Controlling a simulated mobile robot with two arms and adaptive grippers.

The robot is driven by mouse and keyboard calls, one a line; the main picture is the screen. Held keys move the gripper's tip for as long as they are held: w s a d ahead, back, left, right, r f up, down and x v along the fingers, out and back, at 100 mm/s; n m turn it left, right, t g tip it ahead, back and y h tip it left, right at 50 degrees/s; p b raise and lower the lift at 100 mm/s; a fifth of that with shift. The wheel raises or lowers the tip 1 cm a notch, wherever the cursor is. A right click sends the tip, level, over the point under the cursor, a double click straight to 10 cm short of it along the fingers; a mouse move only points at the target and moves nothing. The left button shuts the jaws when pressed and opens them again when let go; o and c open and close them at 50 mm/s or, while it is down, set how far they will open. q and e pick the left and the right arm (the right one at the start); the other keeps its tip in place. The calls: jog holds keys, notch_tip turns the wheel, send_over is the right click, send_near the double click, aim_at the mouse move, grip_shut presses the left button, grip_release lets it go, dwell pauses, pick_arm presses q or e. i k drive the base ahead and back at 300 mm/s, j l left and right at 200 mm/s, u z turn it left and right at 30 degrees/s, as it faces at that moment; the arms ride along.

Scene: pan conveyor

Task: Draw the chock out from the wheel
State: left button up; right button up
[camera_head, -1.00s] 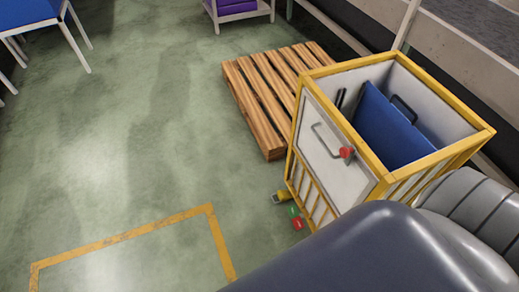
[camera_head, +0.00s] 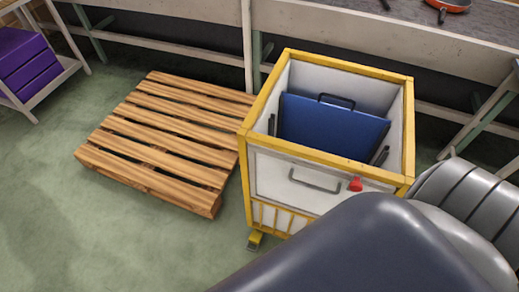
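A yellow-framed cart (camera_head: 244,165) with pale panels stands right of centre. At its near left bottom corner is a small yellow and dark piece (camera_head: 254,240) on the floor; I cannot tell whether it is the chock or part of the wheel. The rest of the cart's underside and its other wheels are hidden behind the cart and my large dark arm link, which fills the lower right. Neither of my grippers is in view.
A blue panel with a black handle (camera_head: 335,127) stands inside the cart. The cart's front has a grey handle and a red knob (camera_head: 355,184). A wooden pallet (camera_head: 165,135) lies left of the cart. A conveyor (camera_head: 390,25) runs behind. Green floor (camera_head: 90,235) is clear at lower left.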

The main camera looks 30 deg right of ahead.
aim_at(255, 238)
jog(key=i+j+z, duration=0.35)
jog(key=j+z, duration=0.15)
jog(key=j, duration=0.15)
jog(key=i+j+z, duration=0.1)
jog(key=j+z, duration=0.15)
jog(key=j, duration=0.15)
